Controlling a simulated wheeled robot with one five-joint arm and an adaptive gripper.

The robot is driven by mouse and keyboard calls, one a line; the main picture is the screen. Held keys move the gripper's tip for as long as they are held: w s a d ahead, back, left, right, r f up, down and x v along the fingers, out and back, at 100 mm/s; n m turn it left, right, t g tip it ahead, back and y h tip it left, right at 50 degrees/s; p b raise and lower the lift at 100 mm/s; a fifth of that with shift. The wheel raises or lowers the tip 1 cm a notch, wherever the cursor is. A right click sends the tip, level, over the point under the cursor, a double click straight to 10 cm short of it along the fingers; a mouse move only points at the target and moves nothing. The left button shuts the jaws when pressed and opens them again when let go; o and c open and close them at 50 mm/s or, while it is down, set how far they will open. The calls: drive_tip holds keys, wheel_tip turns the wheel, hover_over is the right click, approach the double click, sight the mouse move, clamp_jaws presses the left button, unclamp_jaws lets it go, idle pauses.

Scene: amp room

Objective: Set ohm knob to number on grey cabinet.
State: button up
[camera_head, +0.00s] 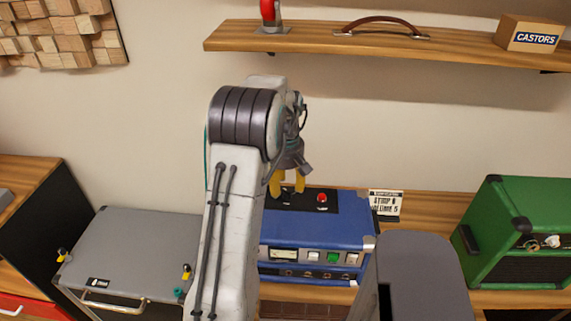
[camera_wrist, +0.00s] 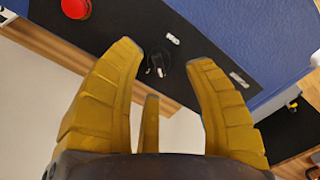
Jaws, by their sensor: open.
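A blue amp (camera_head: 315,236) stands at mid-picture with a black panel on its top. A small black knob (camera_wrist: 158,66) with a white pointer sits on that panel in the wrist view. My gripper (camera_head: 287,182) is over the panel, yellow fingers pointing down. In the wrist view my gripper (camera_wrist: 164,56) is open and empty, its fingertips either side of the knob; I cannot tell if they touch it. The grey cabinet (camera_head: 140,245) is left of the amp. Its small black label (camera_head: 98,282) is too small to read. My arm hides part of the amp and cabinet.
A red button (camera_head: 322,197) is on the same panel, also in the wrist view (camera_wrist: 76,8). A small sign (camera_head: 386,204) stands right of the panel. A green amp (camera_head: 522,235) stands at right. A wooden shelf (camera_head: 380,48) runs above.

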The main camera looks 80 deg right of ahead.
sight(285, 190)
wheel_tip(285, 190, up, 10)
idle(0.5)
drive_tip(key=shift+f, duration=0.1)
idle(0.6)
